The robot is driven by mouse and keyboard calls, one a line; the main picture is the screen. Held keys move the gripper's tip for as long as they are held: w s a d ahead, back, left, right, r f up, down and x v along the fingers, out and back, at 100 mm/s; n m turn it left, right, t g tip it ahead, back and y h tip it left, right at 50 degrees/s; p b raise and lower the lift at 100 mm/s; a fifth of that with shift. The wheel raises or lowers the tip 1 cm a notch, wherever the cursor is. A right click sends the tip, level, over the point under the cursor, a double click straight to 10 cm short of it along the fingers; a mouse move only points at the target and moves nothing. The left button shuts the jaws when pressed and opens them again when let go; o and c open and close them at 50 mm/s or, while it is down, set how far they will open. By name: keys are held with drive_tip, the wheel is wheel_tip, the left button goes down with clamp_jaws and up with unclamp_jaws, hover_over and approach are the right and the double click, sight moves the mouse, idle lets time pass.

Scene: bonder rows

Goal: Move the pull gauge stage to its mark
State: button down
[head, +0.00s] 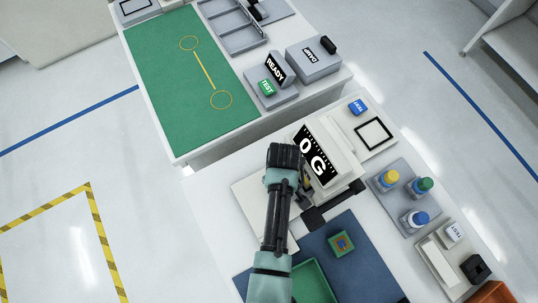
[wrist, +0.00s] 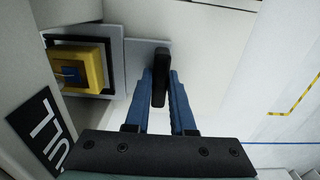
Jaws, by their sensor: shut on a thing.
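In the wrist view, my gripper (wrist: 161,85) has its two blue fingers on either side of a black upright handle (wrist: 160,62) and is shut on it. The handle stands at the right end of a flat grey plate (wrist: 135,58), which looks like the pull gauge stage. A yellow block (wrist: 92,68) with a blue piece sits left of it, beside a partly seen black label with white letters (wrist: 40,130). In the head view, the gauge (head: 317,155) shows a black face reading "0 G". My arm hides the held handle there. I cannot make out the stage's mark.
A grey tray (head: 408,215) of capped bottles stands right. A second table with a green mat (head: 165,75) is behind.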

drive_tip(key=shift+w+d+r, duration=0.1)
drive_tip(key=shift+w+d, duration=0.05)
drive_tip(key=shift+w, duration=0.05)
drive_tip(key=c, duration=0.8)
unclamp_jaws()
drive_tip(key=shift+d, duration=0.1)
drive_tip(key=shift+o, duration=0.2)
wheel_tip(320, 180, up, 13)
drive_tip(key=b, duration=0.1)
